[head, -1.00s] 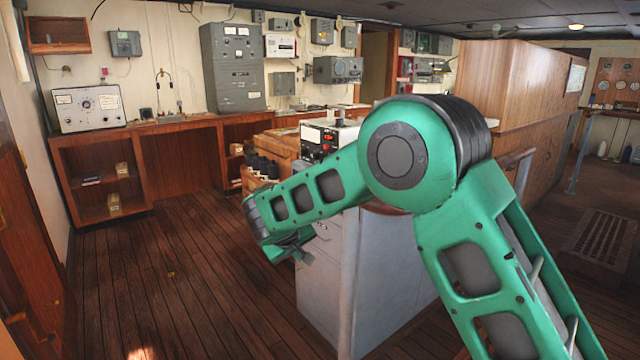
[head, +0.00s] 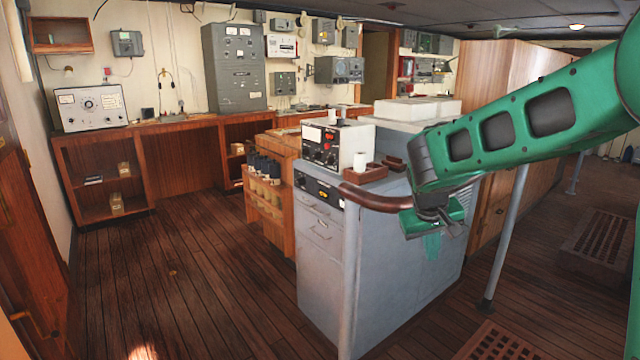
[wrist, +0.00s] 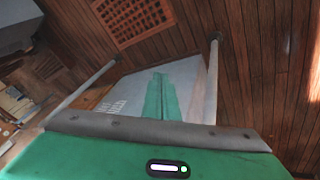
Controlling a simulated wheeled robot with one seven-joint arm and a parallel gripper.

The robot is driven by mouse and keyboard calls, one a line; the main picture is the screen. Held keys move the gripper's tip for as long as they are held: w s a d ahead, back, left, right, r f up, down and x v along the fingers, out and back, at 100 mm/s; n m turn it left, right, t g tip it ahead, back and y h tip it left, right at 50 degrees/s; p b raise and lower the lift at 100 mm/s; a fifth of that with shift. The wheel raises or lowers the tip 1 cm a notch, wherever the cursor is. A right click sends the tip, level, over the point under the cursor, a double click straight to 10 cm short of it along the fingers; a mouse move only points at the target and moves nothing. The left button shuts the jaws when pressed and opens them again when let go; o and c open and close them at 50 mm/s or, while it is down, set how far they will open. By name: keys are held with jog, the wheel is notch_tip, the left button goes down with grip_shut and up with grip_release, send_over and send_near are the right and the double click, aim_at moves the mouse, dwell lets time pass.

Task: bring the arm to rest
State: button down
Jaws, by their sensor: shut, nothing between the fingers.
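My green arm reaches in from the right side of the head view. My gripper (head: 432,246) hangs at its end, pointing down, in front of the side of the grey console (head: 325,262). In the wrist view the gripper's green fingers (wrist: 158,98) are together with nothing between them. The gripper appears apart from the console and the rail, though the exact gap is hard to tell.
A brown curved handrail (head: 372,202) on grey posts (head: 505,240) runs close by the gripper. On the console stand a white instrument box (head: 345,142) and a small wooden tray (head: 365,174). The plank floor (head: 190,270) at left is clear.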

jog(key=s+d+m+g+y, duration=0.1)
jog(key=s+d+m, duration=0.1)
jog(key=s+d, duration=0.5)
jog(key=s+d+m+g, duration=0.1)
jog(key=s+d, duration=0.2)
jog(key=s, duration=0.7)
jog(key=s+d+m+g+y, duration=0.1)
jog(key=s+d+m, duration=0.1)
jog(key=s+d, duration=0.5)
jog(key=s+a+f+m+g+y, duration=0.1)
jog(key=s+a+m, duration=0.1)
jog(key=s, duration=1.1)
jog(key=shift+s+a, duration=0.15)
jog(key=shift+a, duration=0.45)
